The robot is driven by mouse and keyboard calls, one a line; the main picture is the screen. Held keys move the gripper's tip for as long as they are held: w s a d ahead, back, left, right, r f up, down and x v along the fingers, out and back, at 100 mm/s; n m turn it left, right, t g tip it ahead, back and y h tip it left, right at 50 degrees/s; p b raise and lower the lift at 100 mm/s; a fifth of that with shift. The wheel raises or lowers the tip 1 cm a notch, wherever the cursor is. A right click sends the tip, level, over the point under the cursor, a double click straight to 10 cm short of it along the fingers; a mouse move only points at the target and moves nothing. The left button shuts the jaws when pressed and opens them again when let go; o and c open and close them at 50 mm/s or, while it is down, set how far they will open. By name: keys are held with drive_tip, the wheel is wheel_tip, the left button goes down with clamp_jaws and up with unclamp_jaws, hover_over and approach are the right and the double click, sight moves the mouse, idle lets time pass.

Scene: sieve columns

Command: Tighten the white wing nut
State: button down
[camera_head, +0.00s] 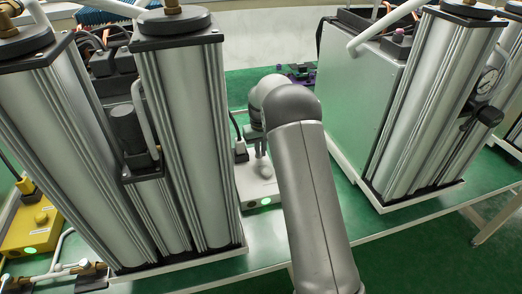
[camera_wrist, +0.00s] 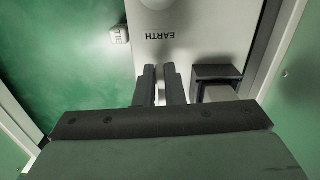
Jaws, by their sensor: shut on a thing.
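A white box (camera_wrist: 215,45) with an upside-down "EARTH" label lies under my gripper in the wrist view. The box (camera_head: 262,190) also shows in the head view on the green bench, partly behind my arm. My gripper (camera_wrist: 162,72) points at the box, its two dark fingers close together just below the label. A small pale piece, which appears to be the white wing nut (camera_wrist: 161,97), shows in the narrow gap between the fingers. The fingers are shut on it and hide most of its shape. In the head view my arm covers much of this spot.
A dark socket with a pale plug (camera_wrist: 217,91) sits close to the right of my fingers. Tall metal columns (camera_head: 180,130) stand left, and another column unit (camera_head: 425,110) right. A yellow box (camera_head: 35,228) is at far left.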

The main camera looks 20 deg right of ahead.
idle(0.3)
drive_tip(key=c, duration=1.5)
unclamp_jaws()
drive_tip(key=shift+r, duration=0.1)
wheel_tip(320, 180, up, 17)
drive_tip(key=shift+r, duration=0.15)
